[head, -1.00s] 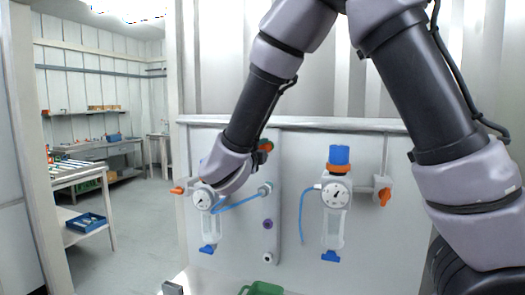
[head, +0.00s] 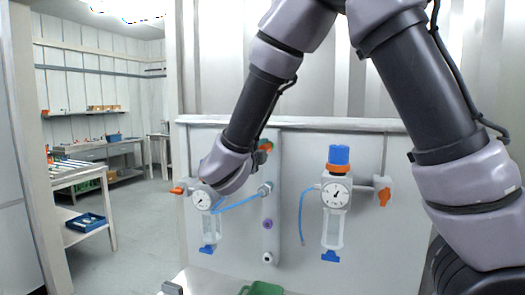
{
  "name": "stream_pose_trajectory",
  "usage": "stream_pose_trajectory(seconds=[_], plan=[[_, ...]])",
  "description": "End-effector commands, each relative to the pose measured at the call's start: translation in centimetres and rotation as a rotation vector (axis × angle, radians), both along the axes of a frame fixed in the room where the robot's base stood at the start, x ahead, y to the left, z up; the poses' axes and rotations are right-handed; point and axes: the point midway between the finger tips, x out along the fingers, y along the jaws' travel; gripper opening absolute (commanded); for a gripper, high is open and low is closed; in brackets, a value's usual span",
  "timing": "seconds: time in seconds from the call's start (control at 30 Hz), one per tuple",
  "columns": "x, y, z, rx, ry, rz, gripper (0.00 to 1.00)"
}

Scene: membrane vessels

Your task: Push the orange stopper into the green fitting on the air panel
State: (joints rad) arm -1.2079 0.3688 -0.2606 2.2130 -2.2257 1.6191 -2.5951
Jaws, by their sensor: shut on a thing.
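The air panel (head: 340,135) stands in front of me. A raised vertical strip (head: 271,238) on it carries several fittings. Near its top, the small green fitting (head: 262,158) shows just right of my forearm. The orange stopper (head: 267,146) shows right at it, overlapping it in this view. I cannot tell whether it is in the fitting or in front of it. My wrist is low and left of them, and my forearm hides most of my gripper. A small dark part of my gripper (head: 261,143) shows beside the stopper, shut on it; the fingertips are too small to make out.
Two filter units with gauges hang on the panel, one behind my wrist (head: 201,201) and one to the right (head: 336,194). A blue hose (head: 238,203) runs to a grey fitting (head: 266,189). A purple fitting (head: 267,223) is lower. A green bin (head: 262,289) is at the bottom edge.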

Motion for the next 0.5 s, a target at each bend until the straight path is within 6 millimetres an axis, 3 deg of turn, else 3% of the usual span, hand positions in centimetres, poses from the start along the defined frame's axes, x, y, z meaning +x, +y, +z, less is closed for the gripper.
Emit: stream_pose_trajectory(seconds=[0.5], plan=[[0.37,-0.12,0.01,0.0,0.0,0.0,0.0]])
